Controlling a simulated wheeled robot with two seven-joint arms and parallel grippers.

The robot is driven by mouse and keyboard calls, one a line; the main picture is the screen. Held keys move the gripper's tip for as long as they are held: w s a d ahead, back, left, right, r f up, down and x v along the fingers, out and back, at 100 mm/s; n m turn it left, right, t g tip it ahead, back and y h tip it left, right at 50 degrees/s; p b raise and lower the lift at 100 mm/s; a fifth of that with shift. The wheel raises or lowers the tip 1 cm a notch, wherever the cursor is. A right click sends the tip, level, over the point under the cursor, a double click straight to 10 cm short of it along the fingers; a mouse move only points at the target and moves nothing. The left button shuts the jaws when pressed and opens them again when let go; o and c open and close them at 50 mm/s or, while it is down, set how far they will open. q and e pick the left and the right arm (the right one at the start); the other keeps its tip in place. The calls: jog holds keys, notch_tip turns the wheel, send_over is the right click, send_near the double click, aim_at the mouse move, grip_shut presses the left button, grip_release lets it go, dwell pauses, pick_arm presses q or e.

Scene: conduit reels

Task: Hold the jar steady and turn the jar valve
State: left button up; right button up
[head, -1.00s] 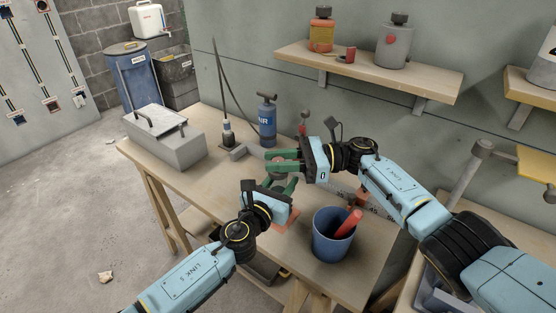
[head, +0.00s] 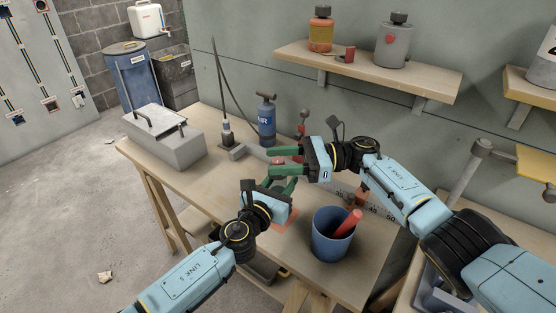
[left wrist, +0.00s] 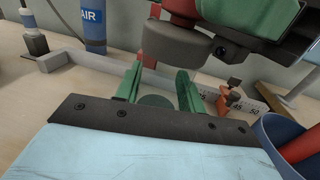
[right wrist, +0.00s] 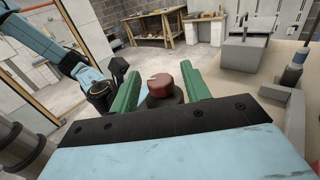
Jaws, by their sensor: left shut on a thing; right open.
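The jar stands on the workbench. Its dark grey top (left wrist: 175,45) shows in the left wrist view, above my left fingers. The red valve (right wrist: 162,82) on top shows in the right wrist view; a small part of it also shows in the head view (head: 279,160). My left gripper (head: 284,187) is shut on the jar below its top. My right gripper (head: 272,161) is open, its green fingers on either side of the valve with gaps visible. Most of the jar's body is hidden by the grippers.
A blue cup (head: 331,240) holding a red-handled thing stands close to the right of my left gripper. A blue AIR bottle (head: 266,120) stands behind. A grey metal box (head: 165,145) occupies the bench's left end. A shelf (head: 370,72) hangs above at the back.

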jog(key=w+d, duration=0.1)
jog(key=d, duration=1)
jog(key=shift+d, duration=0.2)
jog(key=m+t+h, duration=0.4)
jog(key=m+t, duration=0.5)
jog(key=t, duration=0.4)
send_near(283, 163)
jog(key=x, duration=0.4)
jog(key=shift+w+a, duration=0.15)
jog(key=shift+a, duration=0.15)
jog(key=x, duration=0.6)
jog(key=shift+w+a, duration=0.25)
jog(key=shift+w, duration=0.1)
jog(key=shift+c, duration=0.4)
